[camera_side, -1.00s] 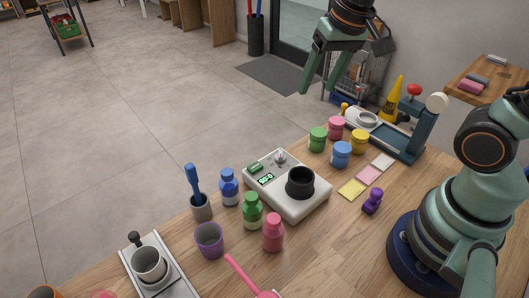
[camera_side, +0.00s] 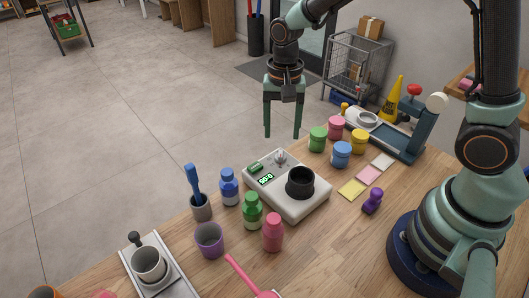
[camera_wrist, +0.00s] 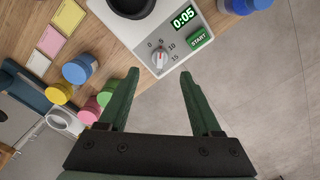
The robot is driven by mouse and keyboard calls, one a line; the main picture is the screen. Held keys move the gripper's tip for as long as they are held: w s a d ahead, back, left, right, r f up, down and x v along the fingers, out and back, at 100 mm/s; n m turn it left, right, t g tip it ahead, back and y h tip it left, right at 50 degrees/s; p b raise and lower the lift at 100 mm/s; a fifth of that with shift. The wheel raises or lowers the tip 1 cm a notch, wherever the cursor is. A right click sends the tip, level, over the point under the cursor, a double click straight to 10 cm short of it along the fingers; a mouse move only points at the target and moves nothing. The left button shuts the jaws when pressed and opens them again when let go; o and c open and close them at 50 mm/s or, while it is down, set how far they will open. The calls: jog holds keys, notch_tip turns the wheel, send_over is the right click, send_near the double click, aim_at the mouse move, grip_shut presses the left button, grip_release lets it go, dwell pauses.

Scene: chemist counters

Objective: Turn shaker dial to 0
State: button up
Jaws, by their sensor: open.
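The shaker (camera_side: 300,207) is a white box on the wooden counter with a black cup holder (camera_side: 300,182) on top. Its small grey dial (camera_side: 280,157) is near the far corner. In the wrist view the dial (camera_wrist: 160,58) shows marks 0, 5, 10 and 15, and its red pointer appears to face the 5. The display (camera_wrist: 184,18) reads 0:05, beside a green START button (camera_wrist: 199,39). My gripper (camera_side: 282,137) is open and empty, pointing down above the dial. In the wrist view the dial lies between and just beyond my fingertips (camera_wrist: 159,72).
Green (camera_side: 318,139), pink, blue and yellow jars stand close right of the shaker. Blue, green and pink bottles (camera_side: 273,232) stand to its left and front. Coloured square cards (camera_side: 368,174) lie to the right. A dark blue press stand (camera_side: 420,130) is at the far right.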

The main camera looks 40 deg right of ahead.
aim_at(281, 153)
notch_tip(281, 153, down, 6)
jog(key=shift+f, duration=0.25)
grip_shut()
